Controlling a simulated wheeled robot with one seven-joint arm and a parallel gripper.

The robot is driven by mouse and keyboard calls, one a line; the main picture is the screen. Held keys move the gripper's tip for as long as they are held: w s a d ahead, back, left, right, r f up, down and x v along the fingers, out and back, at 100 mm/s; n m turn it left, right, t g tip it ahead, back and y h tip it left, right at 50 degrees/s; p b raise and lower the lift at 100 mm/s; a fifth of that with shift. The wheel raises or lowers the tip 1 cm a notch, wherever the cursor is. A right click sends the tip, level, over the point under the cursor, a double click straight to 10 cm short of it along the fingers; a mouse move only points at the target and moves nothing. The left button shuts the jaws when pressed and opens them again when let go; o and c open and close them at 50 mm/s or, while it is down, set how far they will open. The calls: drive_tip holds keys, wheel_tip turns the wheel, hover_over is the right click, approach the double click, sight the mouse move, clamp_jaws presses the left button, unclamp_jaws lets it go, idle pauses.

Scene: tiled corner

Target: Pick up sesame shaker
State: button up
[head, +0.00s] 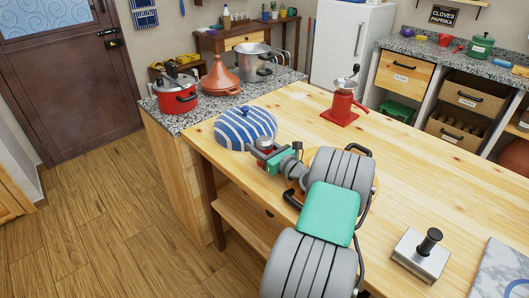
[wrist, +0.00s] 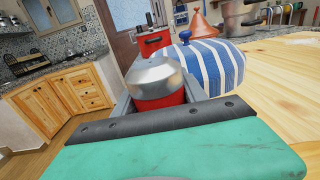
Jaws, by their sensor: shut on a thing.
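The sesame shaker, a small red container with a rounded silver top, shows large in the wrist view (wrist: 155,85). In the head view its silver top (head: 264,144) shows close to the table's left edge, partly hidden by my gripper (head: 266,157). My gripper is shut on the shaker, with a jaw on either side of it. The shaker looks about upright. Its base is hidden, so I cannot tell whether it touches the table.
A blue-and-white striped dome (head: 240,131) stands right beside the shaker. A red grinder (head: 341,107) stands farther back on the wooden table (head: 440,165). A block with a black handle (head: 420,256) lies front right. A red pot (head: 177,97) stands on the granite counter behind.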

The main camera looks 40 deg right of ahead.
drive_tip(key=c, duration=0.7)
drive_tip(key=shift+c, duration=0.7)
drive_tip(key=shift+r, duration=0.1)
